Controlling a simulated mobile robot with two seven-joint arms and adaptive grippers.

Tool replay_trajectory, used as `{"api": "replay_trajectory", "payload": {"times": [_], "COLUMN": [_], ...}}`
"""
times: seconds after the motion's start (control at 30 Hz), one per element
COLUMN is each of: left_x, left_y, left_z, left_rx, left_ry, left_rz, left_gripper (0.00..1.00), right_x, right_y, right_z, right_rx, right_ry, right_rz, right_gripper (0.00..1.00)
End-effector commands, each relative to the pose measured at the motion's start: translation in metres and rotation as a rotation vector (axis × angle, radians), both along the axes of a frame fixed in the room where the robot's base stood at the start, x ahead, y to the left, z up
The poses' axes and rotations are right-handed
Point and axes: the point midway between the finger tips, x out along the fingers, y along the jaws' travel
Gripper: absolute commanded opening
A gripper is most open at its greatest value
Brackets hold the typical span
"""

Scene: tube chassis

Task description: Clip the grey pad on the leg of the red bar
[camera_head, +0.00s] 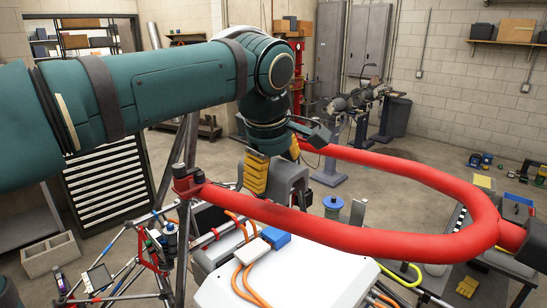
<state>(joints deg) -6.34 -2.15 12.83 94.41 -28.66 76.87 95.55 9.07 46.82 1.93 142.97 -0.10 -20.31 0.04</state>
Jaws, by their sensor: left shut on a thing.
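The red bar (370,240) is a large U-shaped tube. Its bend is at the right, and its two legs run left, one near and one far. My left gripper (275,168), with yellow fingers, points down between the legs at their left part. It is shut on the grey pad (290,179), an arch-shaped block. The pad's upper part is partly hidden by the fingers. The far leg passes close behind the gripper and pad; I cannot tell whether the pad touches it. My right gripper is not in view.
A dark bracket (184,181) holds the near leg's left end. A white box (290,278) with orange cables lies below the bar. Thin chassis tubes (120,262) stand at lower left. A table with small parts is at the right. Open floor lies behind.

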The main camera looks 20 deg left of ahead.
Motion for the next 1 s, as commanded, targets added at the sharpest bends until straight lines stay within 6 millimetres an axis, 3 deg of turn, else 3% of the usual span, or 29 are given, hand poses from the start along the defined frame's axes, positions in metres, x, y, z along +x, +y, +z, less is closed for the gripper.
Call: {"api": "replay_trajectory", "payload": {"times": [0.2, 0.6, 1.0], "left_x": [-0.001, 0.000, 0.000], "left_y": [0.000, 0.000, 0.000], "left_z": [-0.020, -0.053, -0.066], "left_rx": [0.000, 0.000, 0.000], "left_ry": [0.002, 0.000, 0.001], "left_rz": [0.000, 0.000, 0.000], "left_gripper": [0.46, 0.46, 0.46], "right_x": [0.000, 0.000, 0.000], "right_y": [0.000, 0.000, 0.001], "right_z": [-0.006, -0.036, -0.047], "right_rx": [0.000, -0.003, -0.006], "right_ry": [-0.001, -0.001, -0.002], "right_rz": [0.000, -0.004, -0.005], "right_gripper": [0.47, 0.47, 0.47]}}
